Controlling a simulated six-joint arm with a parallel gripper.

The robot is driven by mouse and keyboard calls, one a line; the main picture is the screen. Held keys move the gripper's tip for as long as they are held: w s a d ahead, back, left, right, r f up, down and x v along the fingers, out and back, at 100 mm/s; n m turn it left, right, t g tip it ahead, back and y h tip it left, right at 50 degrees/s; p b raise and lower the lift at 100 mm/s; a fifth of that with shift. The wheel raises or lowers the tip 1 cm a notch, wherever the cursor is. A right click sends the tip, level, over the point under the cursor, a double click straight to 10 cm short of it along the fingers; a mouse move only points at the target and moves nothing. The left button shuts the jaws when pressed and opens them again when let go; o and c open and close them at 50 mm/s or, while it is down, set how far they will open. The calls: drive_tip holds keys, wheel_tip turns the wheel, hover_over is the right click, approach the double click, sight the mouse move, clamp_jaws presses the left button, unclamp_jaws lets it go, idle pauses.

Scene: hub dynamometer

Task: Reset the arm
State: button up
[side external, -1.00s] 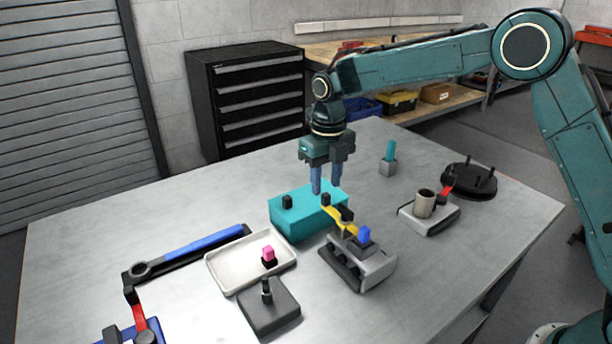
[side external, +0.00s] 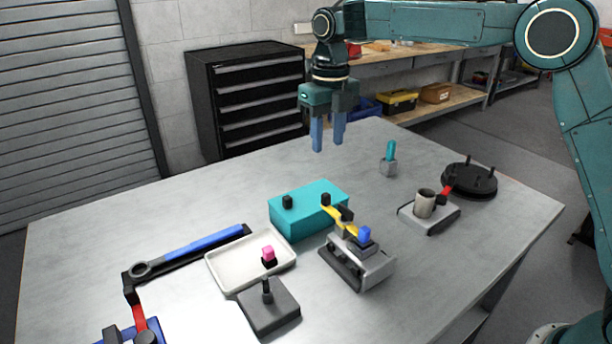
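My gripper (side external: 327,147) hangs in the air above the far part of the table, with its two blue fingers pointing down. The fingers are apart and nothing shows between them. Below it and nearer the camera stands a teal box (side external: 297,224) with two dark knobs on top. A yellow lever piece (side external: 336,213) lies between the box and a grey fixture (side external: 361,268) with a blue block (side external: 364,235) on it.
A white tray (side external: 224,277) holds a pink-topped piece (side external: 268,253). Near it are a dark block with a post (side external: 270,313) and a blue-handled wrench (side external: 200,247). At right stand a cup (side external: 424,205), a black disc (side external: 470,184) and a teal peg (side external: 390,151) in a grey block.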

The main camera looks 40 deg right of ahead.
drive_tip(key=s+d+r+m+t, duration=0.1)
drive_tip(key=s+d+r+m, duration=0.25)
drive_tip(key=s+m, duration=0.45)
drive_tip(key=s+d+r+m+t, duration=0.25)
drive_tip(key=s+r+m, duration=0.25)
drive_tip(key=s+m, duration=0.35)
drive_tip(key=s+d+f+m+t, duration=0.1)
drive_tip(key=s+d+f+m, duration=0.1)
drive_tip(key=s+m, duration=0.7)
drive_tip(key=s+d+f+m+t, duration=0.1)
drive_tip(key=s+f+m, duration=0.3)
drive_tip(key=s+m, duration=0.5)
drive_tip(key=shift+d+f+m, duration=0.35)
drive_tip(key=shift+d+m, duration=0.2)
drive_tip(key=shift+m, duration=0.3)
drive_tip(key=shift+o, duration=0.2)
